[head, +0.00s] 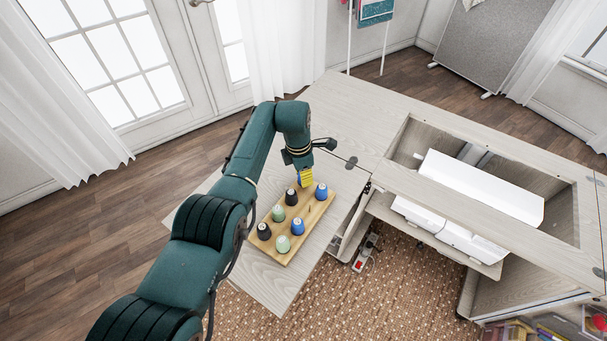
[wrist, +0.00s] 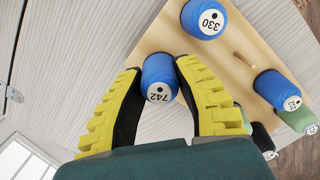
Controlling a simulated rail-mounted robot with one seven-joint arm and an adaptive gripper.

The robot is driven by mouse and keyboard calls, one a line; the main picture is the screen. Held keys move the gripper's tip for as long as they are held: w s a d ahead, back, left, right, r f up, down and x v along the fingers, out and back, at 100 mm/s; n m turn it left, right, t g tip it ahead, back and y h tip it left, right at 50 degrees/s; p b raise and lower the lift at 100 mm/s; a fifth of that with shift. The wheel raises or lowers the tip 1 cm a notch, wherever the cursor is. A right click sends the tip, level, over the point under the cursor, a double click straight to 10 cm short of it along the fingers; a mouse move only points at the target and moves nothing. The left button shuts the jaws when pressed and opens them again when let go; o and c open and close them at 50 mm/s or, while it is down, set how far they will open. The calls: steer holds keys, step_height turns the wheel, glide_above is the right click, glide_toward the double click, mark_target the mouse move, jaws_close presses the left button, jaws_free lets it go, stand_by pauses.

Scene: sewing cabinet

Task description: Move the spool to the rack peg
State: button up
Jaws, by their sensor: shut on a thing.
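The blue spool marked 742 (wrist: 160,78) is between the yellow fingers of my gripper (wrist: 155,85) in the wrist view, one finger on each side. In the head view my gripper (head: 305,179) is at the far end of the wooden rack (head: 293,238), and the spool is mostly hidden there. The rack is a board with two rows of upright spools. A bare wooden peg (wrist: 243,60) stands between the blue spool marked 330 (wrist: 205,18) and another blue spool (wrist: 277,90). The held spool is apart from this peg.
Green (head: 283,244) and black (head: 264,231) spools also stand on the rack, close together. The rack lies on a pale wooden tabletop (head: 277,282), with bare wood around it. To the right are the cabinet opening and a white sewing machine (head: 480,187).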

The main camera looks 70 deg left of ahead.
steer(key=shift+f, duration=0.25)
steer(key=o, duration=0.9)
steer(key=shift+c, duration=0.2)
steer(key=shift+r, duration=0.1)
steer(key=r, duration=0.8)
steer(key=s+r, duration=0.1)
steer(key=r, duration=0.2)
steer(key=shift+s+r, duration=0.1)
steer(key=shift+r, duration=0.3)
